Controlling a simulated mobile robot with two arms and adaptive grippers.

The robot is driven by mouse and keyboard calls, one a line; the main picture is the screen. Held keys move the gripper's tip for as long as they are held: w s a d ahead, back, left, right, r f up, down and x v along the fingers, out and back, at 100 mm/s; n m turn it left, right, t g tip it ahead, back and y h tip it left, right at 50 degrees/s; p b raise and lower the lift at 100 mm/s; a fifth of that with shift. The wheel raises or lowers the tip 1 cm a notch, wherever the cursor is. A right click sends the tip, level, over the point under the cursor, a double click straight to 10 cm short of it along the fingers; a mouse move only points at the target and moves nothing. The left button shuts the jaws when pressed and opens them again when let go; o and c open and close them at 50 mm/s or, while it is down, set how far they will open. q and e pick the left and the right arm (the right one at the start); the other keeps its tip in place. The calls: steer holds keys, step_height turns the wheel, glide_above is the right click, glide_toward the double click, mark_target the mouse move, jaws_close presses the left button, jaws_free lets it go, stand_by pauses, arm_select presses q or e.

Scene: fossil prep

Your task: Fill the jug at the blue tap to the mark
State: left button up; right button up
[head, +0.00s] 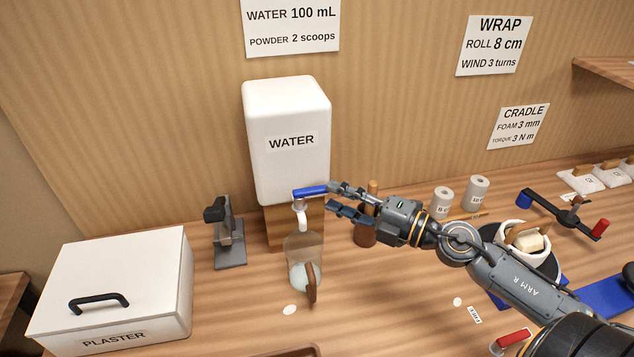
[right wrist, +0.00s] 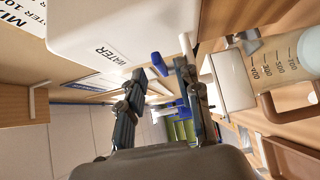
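The white water tank (head: 290,140) stands on a wooden block against the wall. Its blue tap lever (head: 309,190) points out to the right above a pale spout. The clear jug (head: 303,248) with a brown handle stands under the spout, with something pale in its lower part. Whether water is running, I cannot tell. My right gripper (head: 337,199) is open at the lever's right end. In the right wrist view, the blue lever (right wrist: 159,63) shows between the parted fingertips; contact is unclear. The jug's scale (right wrist: 270,65) is partly visible there. My left gripper is not in view.
A white plaster box (head: 120,280) and a dark grey stand (head: 229,240) are left of the jug. A brown cup (head: 365,232) with a handle in it stands behind my right gripper. A white bowl (head: 500,235) and a blue-and-red handled bar (head: 560,212) lie right.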

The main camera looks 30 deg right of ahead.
mark_target(324, 191)
steer(key=x, duration=0.1)
steer(key=p+x, duration=0.1)
steer(key=x, duration=0.1)
steer(key=shift+w+a+r+p, duration=0.15)
steer(key=shift+w+r+p, duration=0.1)
steer(key=shift+p, duration=0.1)
steer(key=shift+x, duration=0.85)
steer(key=shift+f, duration=0.25)
jaws_close()
